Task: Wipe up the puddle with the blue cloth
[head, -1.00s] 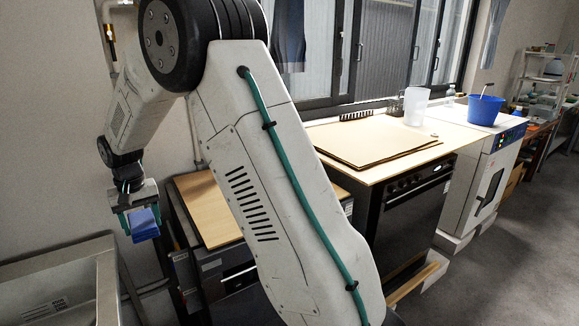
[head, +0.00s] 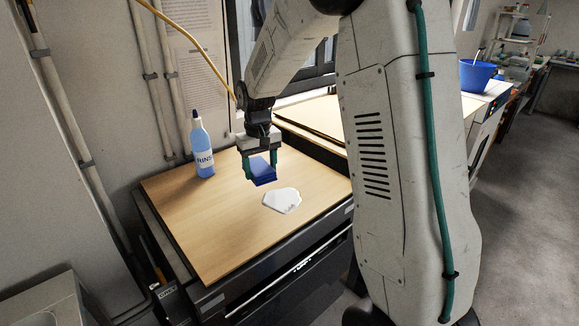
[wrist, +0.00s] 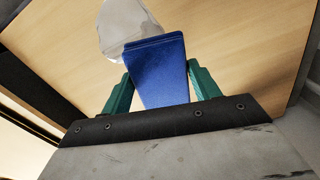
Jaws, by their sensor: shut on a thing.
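My gripper (head: 262,168) is shut on the folded blue cloth (head: 263,178) and holds it above the wooden board. In the wrist view the cloth (wrist: 158,70) sits between the two green fingers of my gripper (wrist: 160,85). The puddle (head: 282,201) is a pale, glossy patch on the board, just below and to the right of the cloth in the head view. It also shows in the wrist view (wrist: 122,25), partly hidden behind the cloth. The cloth appears to be apart from the board.
A blue rinse bottle (head: 202,146) stands upright at the board's back left. The wooden board (head: 215,235) lies on a dark cabinet (head: 300,280) and is otherwise clear. A blue bucket (head: 477,75) stands at the far right. My arm hides part of the right side.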

